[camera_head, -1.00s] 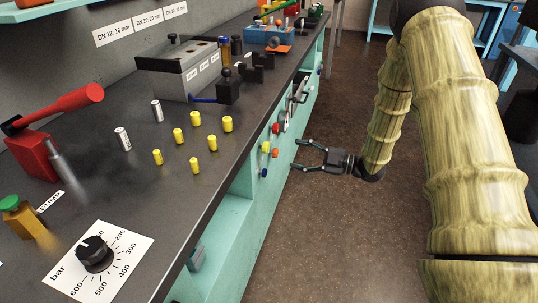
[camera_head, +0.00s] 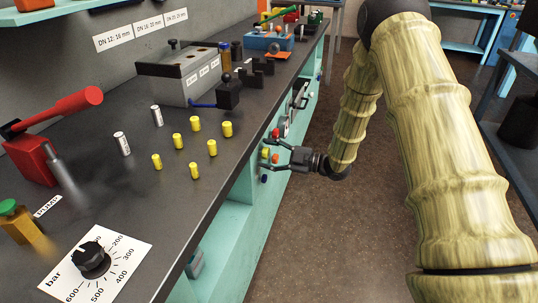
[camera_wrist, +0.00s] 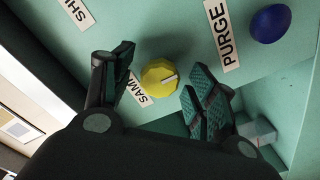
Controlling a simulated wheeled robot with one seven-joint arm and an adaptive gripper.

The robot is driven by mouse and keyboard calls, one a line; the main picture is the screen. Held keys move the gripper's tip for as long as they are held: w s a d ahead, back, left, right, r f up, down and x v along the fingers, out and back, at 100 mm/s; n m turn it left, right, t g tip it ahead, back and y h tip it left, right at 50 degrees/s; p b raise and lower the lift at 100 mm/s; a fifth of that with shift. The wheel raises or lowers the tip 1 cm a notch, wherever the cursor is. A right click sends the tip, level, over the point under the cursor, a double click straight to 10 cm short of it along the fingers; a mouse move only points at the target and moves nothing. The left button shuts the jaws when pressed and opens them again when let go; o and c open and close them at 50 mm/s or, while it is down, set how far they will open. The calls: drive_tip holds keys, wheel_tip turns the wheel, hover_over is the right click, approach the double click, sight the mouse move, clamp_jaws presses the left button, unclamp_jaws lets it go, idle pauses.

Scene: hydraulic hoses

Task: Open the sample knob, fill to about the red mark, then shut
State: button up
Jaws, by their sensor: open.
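The yellow sample knob (camera_wrist: 159,77) is on the turquoise front panel, with a white pointer line on its face. Its label (camera_wrist: 138,91) reads "SAM", the rest hidden behind it. My open gripper (camera_wrist: 158,73) has one finger on each side of the knob; whether they touch it I cannot tell. In the head view my gripper (camera_head: 268,155) is at the bench's front, fingers pointing left at the small yellow knob (camera_head: 265,153). No sample vessel or red fill mark can be made out.
A blue knob (camera_wrist: 269,23) sits by the PURGE label (camera_wrist: 226,42), right of the sample knob. A grey block (camera_wrist: 259,131) lies below right. On the black bench top (camera_head: 130,200) stand several yellow caps (camera_head: 196,123). The floor (camera_head: 310,230) beside the bench is clear.

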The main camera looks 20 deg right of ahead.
drive_tip(key=shift+c, duration=0.2)
drive_tip(key=c, duration=1)
drive_tip(key=m+p, duration=0.2)
drive_tip(key=shift+r+p, duration=0.2)
drive_tip(key=shift+p, duration=0.1)
drive_tip(key=shift+f+m+p, duration=0.2)
drive_tip(key=shift+m+p, duration=0.75)
drive_tip(key=shift+m, duration=0.45)
drive_tip(key=o, duration=1)
drive_tip(key=shift+o, duration=0.2)
drive_tip(key=v, duration=1.2)
